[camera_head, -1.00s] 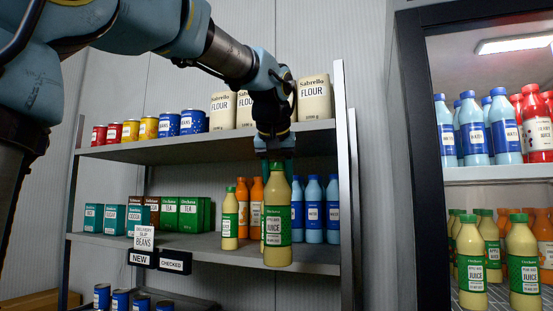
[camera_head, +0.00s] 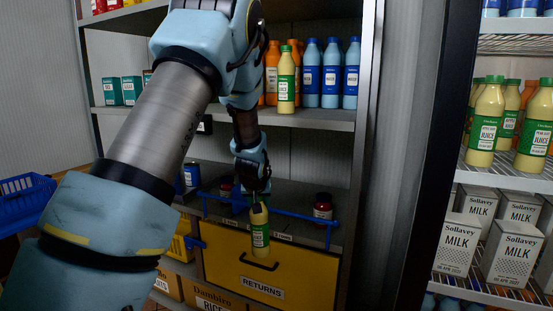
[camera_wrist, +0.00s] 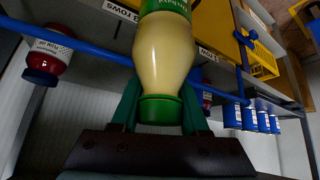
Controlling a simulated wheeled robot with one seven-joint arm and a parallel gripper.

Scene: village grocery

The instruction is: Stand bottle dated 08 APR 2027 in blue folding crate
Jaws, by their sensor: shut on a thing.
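My gripper (camera_head: 259,200) points down and is shut on a yellow juice bottle (camera_head: 260,232) with a green label. In the wrist view the two fingers (camera_wrist: 160,108) hold it on either side near its green cap, and the bottle (camera_wrist: 163,50) extends away from them. The bottle hangs roughly upright in front of the yellow drawer. Its date cannot be read. A blue slotted crate (camera_head: 27,190) stands at the far left, partly cut off by the picture edge; whether it is the folding one I cannot tell. Its inside is mostly hidden.
A blue rail (camera_head: 300,213) runs along the lower shelf, close to my gripper, with dark jars (camera_head: 323,206) behind it. The yellow RETURNS drawer (camera_head: 225,270) is below. Another juice bottle (camera_head: 287,82) stands on the shelf above. An open fridge (camera_head: 490,165) is at right.

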